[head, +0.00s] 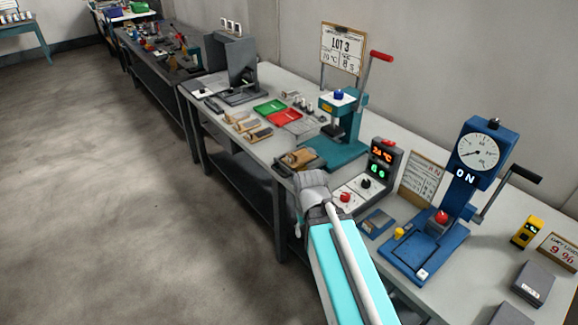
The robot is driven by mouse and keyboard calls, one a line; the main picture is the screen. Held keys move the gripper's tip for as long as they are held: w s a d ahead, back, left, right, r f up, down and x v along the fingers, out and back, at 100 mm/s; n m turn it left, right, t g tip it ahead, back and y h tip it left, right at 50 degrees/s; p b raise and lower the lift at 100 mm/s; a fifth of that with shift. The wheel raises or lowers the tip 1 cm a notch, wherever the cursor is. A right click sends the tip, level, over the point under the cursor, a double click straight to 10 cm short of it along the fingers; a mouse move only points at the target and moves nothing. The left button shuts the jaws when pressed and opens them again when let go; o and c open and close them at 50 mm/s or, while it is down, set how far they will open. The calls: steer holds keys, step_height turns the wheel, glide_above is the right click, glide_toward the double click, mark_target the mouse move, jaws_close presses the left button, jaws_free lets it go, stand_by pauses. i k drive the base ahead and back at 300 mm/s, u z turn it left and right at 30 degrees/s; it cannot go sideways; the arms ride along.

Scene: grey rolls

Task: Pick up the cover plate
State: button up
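I cannot tell for certain which piece is the cover plate. Small flat tan and grey pieces (246,126) lie in a row on the bench, left of the red tray. A small flat blue-grey piece (376,222) lies left of the blue press. A dark grey block with a label (533,283) lies at the right. My arm, cyan and white with a grey joint, reaches up from the bottom and hides part of the bench's front edge. My gripper's fingers do not show, so its state and anything in it are hidden.
The grey bench (225,105) runs along the wall. A teal press with a red-tipped lever (345,115), a control box (380,165) and a blue gauge press (470,190) stand on it. Green (270,106) and red (286,117) trays lie behind. Open floor (110,190) is at the left.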

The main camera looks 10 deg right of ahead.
mark_target(301, 157)
steer(key=k, duration=1.35)
steer(key=u, duration=0.35)
steer(key=i, duration=1.8)
steer(key=z, duration=0.65)
